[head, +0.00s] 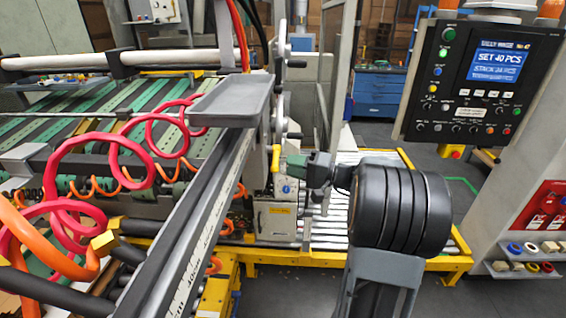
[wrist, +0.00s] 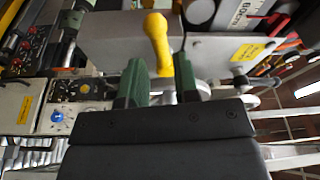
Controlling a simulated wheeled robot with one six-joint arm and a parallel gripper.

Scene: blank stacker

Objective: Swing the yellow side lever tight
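The yellow side lever (wrist: 157,42) has a rounded knob end and stands upright in the wrist view, in front of a grey metal plate. My gripper (wrist: 159,72) is open, with one green finger on each side of the lever's lower part. Narrow gaps seem to show beside the lever, and I cannot tell whether either finger touches it. In the head view, my gripper (head: 298,165) is at the side of the machine, and a small yellow part of the lever (head: 276,158) shows just left of the fingers. The lever's pivot is mostly hidden.
A control panel (head: 482,85) hangs at the right. A long grey rail (head: 190,225) and coiled red hoses (head: 70,150) fill the left. A roller conveyor (head: 335,215) with a yellow frame lies below my gripper. A grey box with a blue knob (wrist: 57,117) is near the lever.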

